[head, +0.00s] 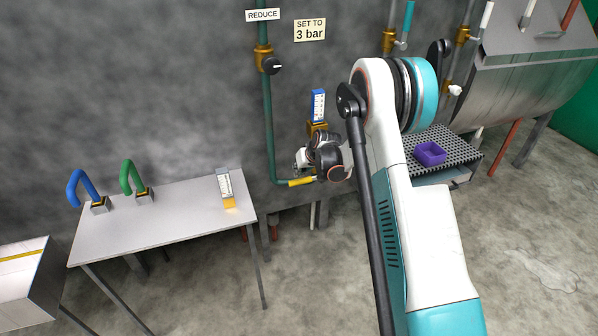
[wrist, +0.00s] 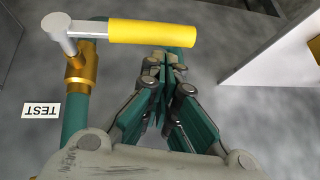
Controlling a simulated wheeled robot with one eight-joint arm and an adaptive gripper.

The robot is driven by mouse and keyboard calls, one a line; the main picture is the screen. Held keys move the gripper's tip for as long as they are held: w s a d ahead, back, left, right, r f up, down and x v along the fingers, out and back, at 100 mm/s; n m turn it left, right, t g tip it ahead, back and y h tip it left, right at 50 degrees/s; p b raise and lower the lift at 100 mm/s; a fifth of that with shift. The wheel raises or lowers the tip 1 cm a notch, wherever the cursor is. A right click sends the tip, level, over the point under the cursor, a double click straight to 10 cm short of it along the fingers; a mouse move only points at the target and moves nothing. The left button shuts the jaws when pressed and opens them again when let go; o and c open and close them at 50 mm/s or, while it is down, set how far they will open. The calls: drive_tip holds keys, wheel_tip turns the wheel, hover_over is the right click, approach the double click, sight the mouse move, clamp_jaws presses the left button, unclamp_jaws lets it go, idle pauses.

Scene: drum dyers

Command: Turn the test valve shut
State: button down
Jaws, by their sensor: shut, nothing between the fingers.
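The test valve has a yellow lever (wrist: 150,33) on a grey arm and a brass body (wrist: 82,72) on a green pipe. A TEST label (wrist: 41,110) reads upside down beside it. In the wrist view the lever points right and looks roughly crosswise to the pipe through the brass body. In the head view the yellow lever (head: 301,181) shows low by the wall; the brass body is hidden. My gripper (wrist: 166,62) is shut and empty, its fingertips just below the lever's middle in the wrist view. I cannot tell whether they touch it.
A regulator with a black knob (head: 271,65) sits higher on the green pipe. A blue-and-white gauge (head: 318,104) is behind my gripper. A grey table (head: 160,220) stands to the left. A perforated shelf with a purple bin (head: 430,153) is to the right.

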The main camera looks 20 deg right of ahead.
drive_tip(key=r, duration=0.1)
drive_tip(key=r+p, duration=0.1)
drive_tip(key=r, duration=0.1)
drive_tip(key=shift+w+r, duration=0.3)
drive_tip(key=a+p+v, duration=0.1)
drive_tip(key=p+v, duration=0.2)
drive_tip(key=v, duration=0.6)
drive_tip(key=shift+s+a+r, duration=0.25)
drive_tip(key=shift+s+r, duration=0.05)
drive_tip(key=shift+s, duration=0.05)
drive_tip(key=s+a+r+h, duration=0.1)
drive_tip(key=s+a+r, duration=0.2)
drive_tip(key=s+r, duration=0.6)
drive_tip(key=s+a+r, duration=0.3)
drive_tip(key=s+r, duration=0.5)
drive_tip(key=r, duration=0.1)
drive_tip(key=s+a, duration=0.1)
drive_tip(key=s, duration=1.1)
drive_tip(key=s+a+r+h, duration=0.1)
drive_tip(key=s+a, duration=0.1)
drive_tip(key=s, duration=1)
drive_tip(key=shift+r+n, duration=0.3)
drive_tip(key=shift+r, duration=0.05)
